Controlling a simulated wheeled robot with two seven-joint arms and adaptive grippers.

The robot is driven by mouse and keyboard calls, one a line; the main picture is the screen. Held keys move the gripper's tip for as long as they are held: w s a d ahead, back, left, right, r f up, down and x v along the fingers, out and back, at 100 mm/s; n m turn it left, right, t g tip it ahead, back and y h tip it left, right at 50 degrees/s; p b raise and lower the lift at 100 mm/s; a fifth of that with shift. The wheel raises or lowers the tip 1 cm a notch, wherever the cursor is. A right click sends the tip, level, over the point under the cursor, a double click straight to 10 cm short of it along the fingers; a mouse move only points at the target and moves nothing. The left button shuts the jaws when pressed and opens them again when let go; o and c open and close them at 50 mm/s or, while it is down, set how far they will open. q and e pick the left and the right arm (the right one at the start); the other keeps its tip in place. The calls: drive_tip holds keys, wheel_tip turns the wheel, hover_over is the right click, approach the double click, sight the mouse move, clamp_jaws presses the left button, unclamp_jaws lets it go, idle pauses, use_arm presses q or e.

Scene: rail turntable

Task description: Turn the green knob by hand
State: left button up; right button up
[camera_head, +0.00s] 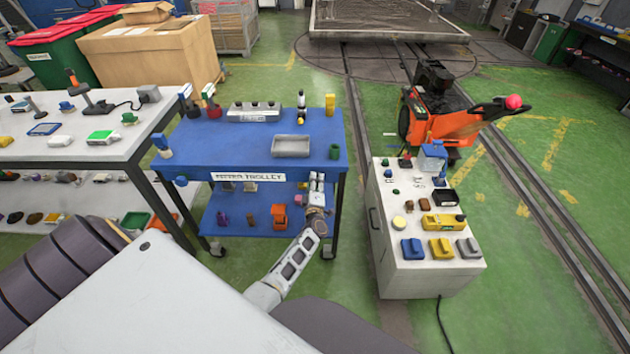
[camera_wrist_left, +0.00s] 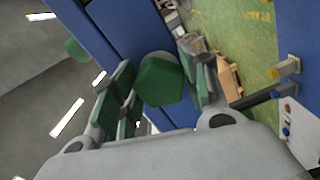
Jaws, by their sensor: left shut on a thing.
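My left gripper (camera_head: 317,188) is at the front right edge of the blue trolley (camera_head: 235,145) in the head view. In the left wrist view its two fingers (camera_wrist_left: 160,95) stand on either side of the green knob (camera_wrist_left: 160,80), a faceted green piece in front of the blue trolley parts. The gripper is shut on this knob. In the head view I cannot make out the knob; the gripper seems to cover it. My right gripper is in neither view.
A white cabinet (camera_head: 420,280) with several small controls stands to the right. A white table (camera_head: 60,150) stands to the left. An orange machine (camera_head: 440,125) is behind, by the floor rails.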

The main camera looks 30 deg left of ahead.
use_arm(q)
drive_tip(key=m+p, duration=0.1)
drive_tip(key=m, duration=0.1)
drive_tip(key=shift+m, duration=0.3)
drive_tip(key=shift+m+p, duration=0.45)
drive_tip(key=shift+m, duration=0.65)
drive_tip(key=o, duration=0.9)
drive_tip(key=shift+o, duration=0.2)
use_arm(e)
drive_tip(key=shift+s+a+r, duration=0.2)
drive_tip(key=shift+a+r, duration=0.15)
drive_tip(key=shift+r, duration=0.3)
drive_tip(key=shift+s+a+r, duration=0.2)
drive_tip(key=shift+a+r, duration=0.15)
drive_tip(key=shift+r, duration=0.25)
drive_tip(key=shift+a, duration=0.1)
use_arm(q)
drive_tip(key=v, duration=0.7)
drive_tip(key=shift+s, duration=0.25)
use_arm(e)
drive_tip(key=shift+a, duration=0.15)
